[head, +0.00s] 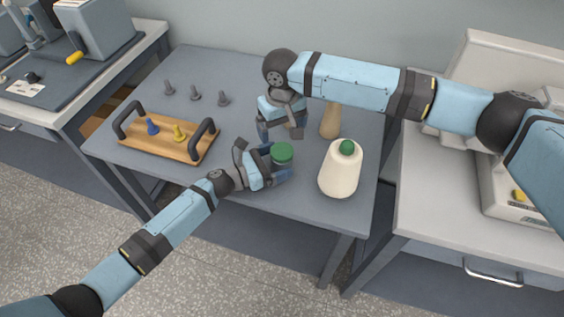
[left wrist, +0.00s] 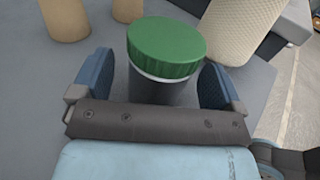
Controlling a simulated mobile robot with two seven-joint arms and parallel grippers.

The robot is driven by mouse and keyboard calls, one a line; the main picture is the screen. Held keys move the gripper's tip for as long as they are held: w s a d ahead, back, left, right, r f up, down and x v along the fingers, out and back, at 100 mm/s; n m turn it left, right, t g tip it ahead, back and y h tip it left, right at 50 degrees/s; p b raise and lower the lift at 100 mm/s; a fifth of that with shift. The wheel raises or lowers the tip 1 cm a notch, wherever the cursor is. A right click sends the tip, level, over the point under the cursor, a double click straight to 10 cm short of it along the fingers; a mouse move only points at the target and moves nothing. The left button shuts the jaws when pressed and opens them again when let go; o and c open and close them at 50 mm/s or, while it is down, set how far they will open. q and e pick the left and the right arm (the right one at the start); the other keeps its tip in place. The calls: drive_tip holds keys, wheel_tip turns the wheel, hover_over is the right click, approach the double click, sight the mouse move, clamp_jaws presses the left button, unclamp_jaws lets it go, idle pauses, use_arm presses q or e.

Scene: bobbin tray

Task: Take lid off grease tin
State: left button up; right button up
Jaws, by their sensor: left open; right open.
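The grease tin has a ribbed green lid (head: 283,152) seated on a dark grey body (left wrist: 160,92). It stands upright on the table (head: 235,118), near the front edge. My left gripper (head: 279,165) is open, with one finger on each side of the tin's body. In the left wrist view the lid (left wrist: 166,42) shows level on top, above the fingers; I cannot tell if they touch the tin. My right gripper (head: 281,134) is open and points down just behind the tin, its fingers apart and empty.
A large cream cone (head: 340,172) with a green top stands close right of the tin. A tan cone (head: 331,121) stands behind it. A wooden tray (head: 168,146) with black handles holds blue and yellow pieces at left. Several grey pegs (head: 195,94) stand at the back.

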sight(282, 151)
use_arm(q)
clamp_jaws()
use_arm(e)
drive_tip(key=shift+a, duration=0.1)
drive_tip(key=shift+s+a+r, duration=0.15)
drive_tip(key=shift+s+a, duration=0.05)
drive_tip(key=shift+a, duration=0.45)
drive_tip(key=shift+w+d+f, duration=0.15)
drive_tip(key=shift+d+f, duration=0.05)
drive_tip(key=shift+d, duration=0.45)
drive_tip(key=shift+d+f, duration=0.1)
drive_tip(key=shift+f, duration=0.15)
wheel_tip(282, 151, down, 7)
drive_tip(key=shift+f, duration=0.2)
drive_tip(key=shift+c, duration=0.4)
drive_tip(key=c, duration=0.9)
drive_tip(key=shift+n, duration=1.4)
